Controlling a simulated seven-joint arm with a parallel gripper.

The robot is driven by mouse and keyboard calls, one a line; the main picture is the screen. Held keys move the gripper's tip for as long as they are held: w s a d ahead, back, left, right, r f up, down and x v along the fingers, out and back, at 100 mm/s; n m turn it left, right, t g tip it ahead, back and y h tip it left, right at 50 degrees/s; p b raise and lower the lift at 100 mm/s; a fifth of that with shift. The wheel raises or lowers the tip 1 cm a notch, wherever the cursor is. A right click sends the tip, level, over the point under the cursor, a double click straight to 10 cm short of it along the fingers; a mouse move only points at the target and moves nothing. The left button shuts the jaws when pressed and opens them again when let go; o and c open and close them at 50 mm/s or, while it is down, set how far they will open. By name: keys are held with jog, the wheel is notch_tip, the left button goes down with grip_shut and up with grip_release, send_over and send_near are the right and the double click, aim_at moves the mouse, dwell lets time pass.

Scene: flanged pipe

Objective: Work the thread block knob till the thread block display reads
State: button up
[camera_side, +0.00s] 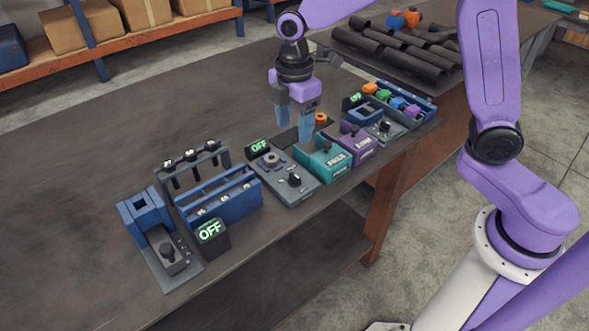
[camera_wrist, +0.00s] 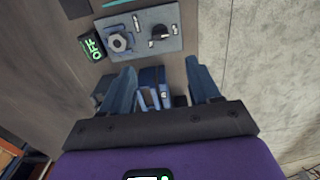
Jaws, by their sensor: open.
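My gripper (camera_side: 293,128) is open and empty. It hangs with its fingers pointing down, in the air near the teal box (camera_side: 324,161). In the wrist view its two blue fingers (camera_wrist: 160,72) are spread apart. A grey plate (camera_side: 268,178) carries a round ring part and a black knob (camera_side: 294,180); a display (camera_side: 259,146) beside it reads OFF. The wrist view shows a similar plate (camera_wrist: 138,47), a black knob (camera_wrist: 158,32) and an OFF display (camera_wrist: 92,46). No label naming the thread block is readable. My fingers touch no knob.
A blue block fixture (camera_side: 146,215) with a grey knob and an OFF display (camera_side: 211,232) stands front left, beside a blue rack (camera_side: 222,200). A purple box (camera_side: 357,143) and other stations stand farther right. Dark pipes (camera_side: 390,50) lie behind. The table's left side is clear.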

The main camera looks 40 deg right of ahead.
aim_at(294, 174)
notch_tip(294, 174, down, 14)
jog(key=shift+r, duration=0.25)
dwell(0.3)
jog(key=c, duration=1)
